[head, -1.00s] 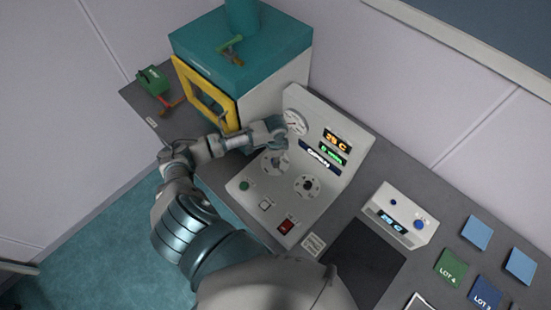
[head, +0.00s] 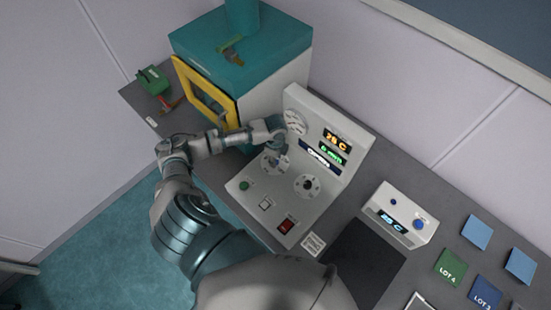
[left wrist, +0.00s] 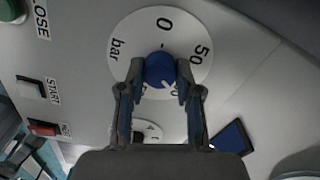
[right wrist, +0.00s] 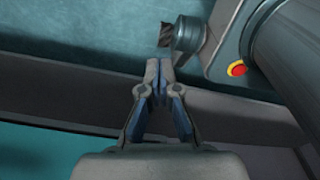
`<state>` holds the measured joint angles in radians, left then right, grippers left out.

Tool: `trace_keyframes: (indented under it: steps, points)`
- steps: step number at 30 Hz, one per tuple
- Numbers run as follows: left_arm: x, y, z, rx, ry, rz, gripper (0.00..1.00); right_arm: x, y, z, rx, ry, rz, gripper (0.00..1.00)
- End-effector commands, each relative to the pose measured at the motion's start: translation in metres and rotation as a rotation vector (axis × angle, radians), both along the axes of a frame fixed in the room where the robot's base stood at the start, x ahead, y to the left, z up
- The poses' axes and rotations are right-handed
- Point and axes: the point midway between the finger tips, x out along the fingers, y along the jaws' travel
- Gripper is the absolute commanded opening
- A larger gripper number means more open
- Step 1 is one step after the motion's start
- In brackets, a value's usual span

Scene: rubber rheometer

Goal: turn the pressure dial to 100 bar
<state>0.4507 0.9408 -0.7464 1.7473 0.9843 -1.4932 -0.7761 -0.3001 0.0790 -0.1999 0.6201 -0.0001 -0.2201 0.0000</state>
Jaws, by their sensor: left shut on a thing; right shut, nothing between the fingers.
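The pressure dial's blue knob (left wrist: 160,70) is in the middle of the left wrist view. It sits on a round white scale (left wrist: 135,30) marked 0, 50 and bar. A white pointer line on the knob aims down and right; the lower scale marks are partly hidden by the fingers. My left gripper (left wrist: 160,82) is shut on the knob, one finger on each side. In the head view the left gripper (head: 276,146) is over the console's upper dial (head: 275,163). My right gripper (right wrist: 158,66) is shut and empty in the right wrist view.
The console (head: 335,175) has a second dial (head: 307,186), a red switch (head: 286,226), a gauge (head: 295,122) and lit displays (head: 333,148). A yellow-framed teal machine (head: 240,60) stands behind. A small white device (head: 400,213) and coloured cards (head: 451,266) lie to the right.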

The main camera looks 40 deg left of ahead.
Motion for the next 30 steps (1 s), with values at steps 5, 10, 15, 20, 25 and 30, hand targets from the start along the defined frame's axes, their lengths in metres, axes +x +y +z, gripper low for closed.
trace_keyframes:
  steps: [5, 10, 15, 20, 25, 30]
  points:
    - [-0.002, 0.002, -0.002, 0.004, 0.007, -0.008, 0.00, 0.000, -0.002, 0.000, -0.002, 0.000, 0.001, 0.00]
    - [-0.002, 0.002, -0.002, 0.005, 0.006, -0.008, 0.00, 0.000, -0.002, 0.000, -0.002, 0.001, 0.002, 0.00]
    - [-0.002, 0.002, -0.002, 0.005, 0.005, -0.007, 0.51, 0.000, -0.002, 0.000, -0.002, 0.001, 0.002, 0.00]
    - [-0.001, 0.001, -0.001, 0.002, 0.003, -0.007, 0.59, 0.000, -0.002, 0.000, -0.002, 0.001, 0.001, 0.00]
    - [-0.001, 0.001, 0.001, 0.002, 0.000, -0.007, 0.59, 0.000, -0.002, 0.000, -0.002, 0.000, 0.001, 0.00]
    - [0.000, 0.000, 0.017, 0.002, -0.001, -0.007, 0.59, 0.000, -0.002, 0.000, 0.000, 0.000, 0.001, 0.00]
